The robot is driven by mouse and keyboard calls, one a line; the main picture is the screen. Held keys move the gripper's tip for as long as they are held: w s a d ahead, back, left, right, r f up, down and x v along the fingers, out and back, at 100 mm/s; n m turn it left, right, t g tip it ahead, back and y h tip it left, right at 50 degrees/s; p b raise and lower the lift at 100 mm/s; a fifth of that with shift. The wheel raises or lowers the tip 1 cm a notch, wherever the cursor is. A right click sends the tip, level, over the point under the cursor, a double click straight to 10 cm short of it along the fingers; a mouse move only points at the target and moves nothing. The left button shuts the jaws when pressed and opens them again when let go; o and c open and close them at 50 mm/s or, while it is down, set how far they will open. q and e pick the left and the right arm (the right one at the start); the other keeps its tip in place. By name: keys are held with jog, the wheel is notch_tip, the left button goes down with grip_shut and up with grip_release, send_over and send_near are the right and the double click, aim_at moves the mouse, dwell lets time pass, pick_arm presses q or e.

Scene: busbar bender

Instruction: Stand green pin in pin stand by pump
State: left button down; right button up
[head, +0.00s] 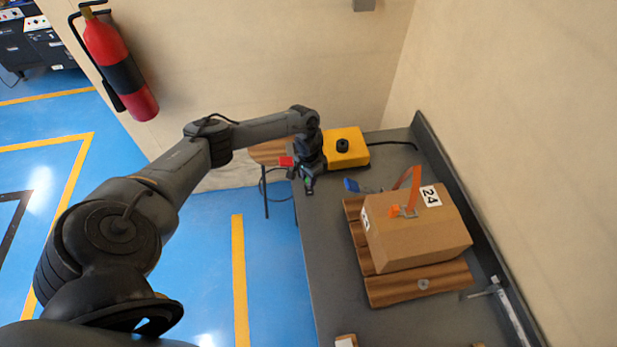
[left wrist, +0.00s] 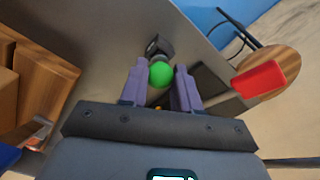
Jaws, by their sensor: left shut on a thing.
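The green pin shows its round green head (left wrist: 160,74) between the fingertips of my left gripper (left wrist: 161,86) in the left wrist view. The gripper is shut on it. A small dark grey block (left wrist: 158,47), which looks like the pin stand, is just beyond the green head. I cannot tell whether the pin is in it or above it. In the head view my left gripper (head: 308,187) points down over the table's left edge, near the yellow pump (head: 346,148). My right gripper is not in view.
A cardboard box (head: 420,228) with an orange strap sits on a wooden pallet (head: 400,285) on the grey table (head: 330,260). A blue item (head: 357,186) lies near the box. A red block (left wrist: 260,80) is on a round wooden top (left wrist: 272,68) beside the table.

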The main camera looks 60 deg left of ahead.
pick_arm(q)
jog(key=shift+f+b, duration=0.55)
jog(key=shift+f, duration=0.45)
jog(key=c, duration=0.7)
grip_release()
jog(key=shift+c, duration=0.2)
jog(key=shift+r, duration=0.1)
notch_tip(320, 180, up, 11)
jog(key=shift+f+p, duration=0.1)
jog(key=shift+p, duration=0.7)
